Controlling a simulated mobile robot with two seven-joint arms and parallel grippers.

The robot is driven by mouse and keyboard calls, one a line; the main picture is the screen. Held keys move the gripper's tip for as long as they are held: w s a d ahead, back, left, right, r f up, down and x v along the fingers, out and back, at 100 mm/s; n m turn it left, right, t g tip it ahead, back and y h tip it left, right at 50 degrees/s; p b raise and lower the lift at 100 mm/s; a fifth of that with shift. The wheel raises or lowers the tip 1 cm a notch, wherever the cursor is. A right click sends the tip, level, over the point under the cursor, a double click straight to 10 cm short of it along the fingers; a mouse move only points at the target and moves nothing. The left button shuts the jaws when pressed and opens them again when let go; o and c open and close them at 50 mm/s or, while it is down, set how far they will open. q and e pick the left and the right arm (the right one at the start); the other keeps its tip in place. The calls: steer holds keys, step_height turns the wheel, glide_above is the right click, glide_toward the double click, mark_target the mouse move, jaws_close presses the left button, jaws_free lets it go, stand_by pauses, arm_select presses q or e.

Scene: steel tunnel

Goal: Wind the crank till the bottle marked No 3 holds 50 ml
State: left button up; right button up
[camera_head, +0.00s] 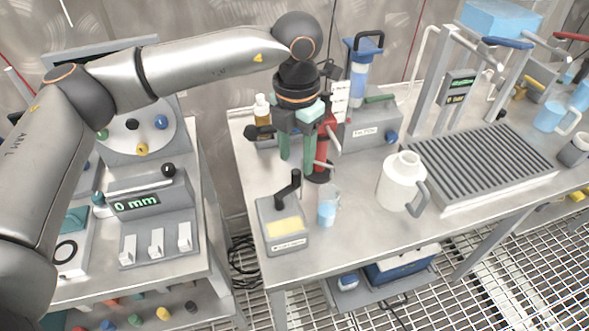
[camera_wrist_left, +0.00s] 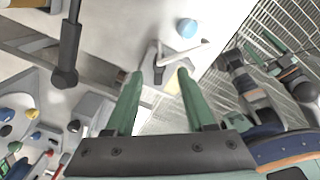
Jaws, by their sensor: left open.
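My left gripper (camera_head: 296,165) points down above the bench, its green fingers open with nothing between them. In the left wrist view it also shows open (camera_wrist_left: 160,74). A small grey box (camera_head: 283,240) with a yellow panel and an upright black handle (camera_head: 290,185) stands below the fingers, near the front edge; I cannot tell whether this handle is the crank. A clear beaker of blue liquid (camera_head: 327,212) stands to its right. An amber bottle (camera_head: 262,110) with a white cap is behind. No marking No 3 is readable. Dark parts with green tips in the wrist view may be my right gripper (camera_wrist_left: 264,46).
A red and black stand (camera_head: 324,150) is close to the right of my fingers. A white jug (camera_head: 403,182) and a ribbed grey tray (camera_head: 480,168) are further right. A blue-topped pump-like column (camera_head: 358,75) is at the back. A left bench carries a "0 mm" display (camera_head: 136,203).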

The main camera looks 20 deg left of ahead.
mark_target(295, 172)
arm_select(q)
step_height(295, 172, down, 5)
steer(key=shift+f, duration=0.1)
stand_by(0.3)
jaws_close()
stand_by(0.5)
